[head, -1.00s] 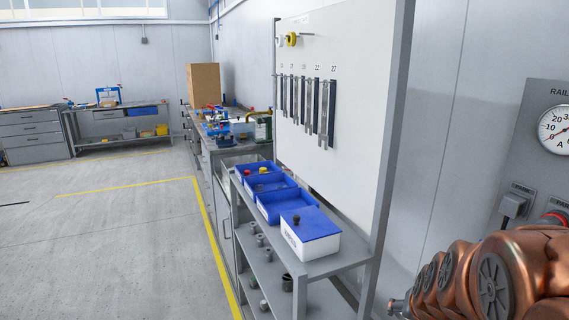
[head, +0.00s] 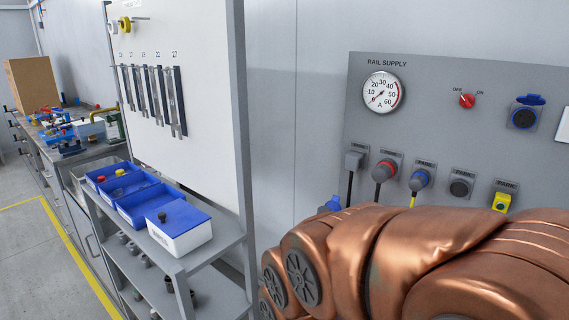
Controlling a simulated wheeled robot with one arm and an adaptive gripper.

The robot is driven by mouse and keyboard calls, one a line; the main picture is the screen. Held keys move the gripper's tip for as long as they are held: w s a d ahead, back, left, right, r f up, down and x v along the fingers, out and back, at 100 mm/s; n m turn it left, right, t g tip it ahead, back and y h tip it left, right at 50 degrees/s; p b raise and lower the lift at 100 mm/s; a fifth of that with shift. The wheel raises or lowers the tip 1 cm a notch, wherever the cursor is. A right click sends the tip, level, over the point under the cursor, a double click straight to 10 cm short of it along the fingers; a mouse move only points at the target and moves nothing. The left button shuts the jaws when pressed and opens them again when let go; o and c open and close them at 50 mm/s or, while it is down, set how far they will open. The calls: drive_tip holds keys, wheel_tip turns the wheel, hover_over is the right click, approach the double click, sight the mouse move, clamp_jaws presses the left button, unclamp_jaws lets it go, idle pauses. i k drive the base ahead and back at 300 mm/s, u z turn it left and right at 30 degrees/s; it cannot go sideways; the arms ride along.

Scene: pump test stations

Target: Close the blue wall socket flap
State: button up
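The blue wall socket (head: 524,118) is at the upper right of the grey rail supply panel (head: 430,110) in the head view. Its blue flap (head: 530,99) is raised and stands out above the round dark socket face, so it is open. My copper-coloured arm fills the lower right of the view, below and in front of the panel. My gripper is not visible, so its state and its distance from the flap do not show.
A shelf with blue bins (head: 138,200) and a tool board (head: 185,60) stand to the left.

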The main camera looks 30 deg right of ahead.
sight(532, 100)
drive_tip(key=z, duration=1.6)
drive_tip(key=k, duration=1.3)
drive_tip(key=u, duration=0.9)
drive_tip(key=i, duration=1.7)
drive_tip(key=z, duration=0.95)
